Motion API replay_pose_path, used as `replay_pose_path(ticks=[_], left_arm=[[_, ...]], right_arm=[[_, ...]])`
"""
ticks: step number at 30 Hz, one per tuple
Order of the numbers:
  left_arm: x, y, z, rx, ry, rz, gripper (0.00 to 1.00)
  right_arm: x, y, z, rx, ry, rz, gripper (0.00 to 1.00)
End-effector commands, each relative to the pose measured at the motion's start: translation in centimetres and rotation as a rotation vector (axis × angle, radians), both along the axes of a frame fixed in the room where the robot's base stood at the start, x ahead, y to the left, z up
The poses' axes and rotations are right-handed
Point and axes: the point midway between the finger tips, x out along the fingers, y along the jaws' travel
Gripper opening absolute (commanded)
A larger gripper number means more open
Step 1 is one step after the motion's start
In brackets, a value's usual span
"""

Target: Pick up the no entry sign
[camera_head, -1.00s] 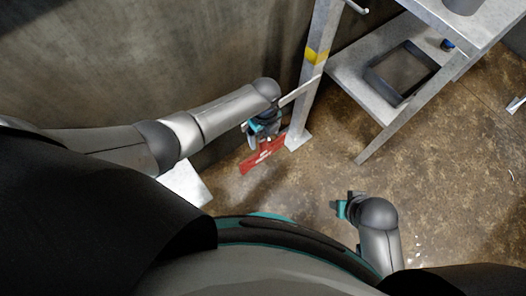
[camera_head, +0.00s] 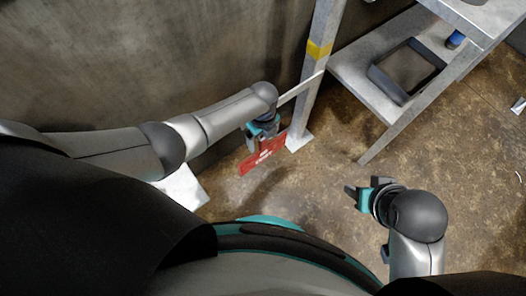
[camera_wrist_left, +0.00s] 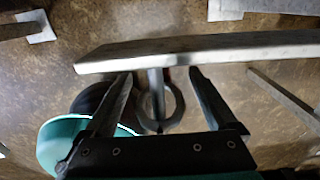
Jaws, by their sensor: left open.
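The red no entry sign (camera_head: 262,158) with white marking hangs low beside the foot of a metal post in the head view. My left gripper (camera_head: 264,134) is just above the sign and partly covers its upper edge. In the left wrist view my left gripper (camera_wrist_left: 160,82) is open, its two dark fingers apart. A grey ring with a stem (camera_wrist_left: 159,112) shows between the fingers, with a pale metal bar (camera_wrist_left: 215,48) across their tips. Contact cannot be told. My right gripper (camera_head: 362,193) is over bare floor at the right, away from the sign.
The metal post (camera_head: 315,70) with a yellow band stands close to the left gripper. A metal stair (camera_head: 355,75) with a dark-framed tray (camera_head: 373,72) is at the upper right. A wall (camera_head: 150,60) lies behind the left arm. Brown floor (camera_head: 310,185) is clear in the middle.

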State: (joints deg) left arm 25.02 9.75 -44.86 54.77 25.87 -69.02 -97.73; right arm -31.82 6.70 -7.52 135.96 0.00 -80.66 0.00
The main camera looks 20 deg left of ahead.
Motion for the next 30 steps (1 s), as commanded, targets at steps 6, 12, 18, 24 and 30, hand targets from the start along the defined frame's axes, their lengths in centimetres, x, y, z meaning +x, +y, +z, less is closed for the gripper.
replay_pose_path(ticks=[6,12,18,24,30], left_arm=[[0.04,-0.02,-0.04,-0.001,-0.001,0.0,0.91],[0.02,-0.02,-0.03,-0.001,-0.001,0.0,0.75],[0.02,-0.02,-0.04,-0.001,-0.001,0.0,0.53],[0.02,-0.01,-0.05,0.0,0.0,0.0,0.3],[0.01,-0.01,-0.05,0.0,0.0,0.0,0.08]], right_arm=[[-0.03,-0.02,0.19,-0.001,-0.001,0.0,0.5],[-0.02,-0.03,0.19,-0.001,-0.001,0.0,0.5],[-0.01,-0.04,0.19,-0.001,-0.002,0.0,0.5],[0.0,-0.05,0.18,-0.001,-0.002,0.0,0.5],[0.01,-0.03,0.18,-0.001,-0.002,0.0,0.5]])
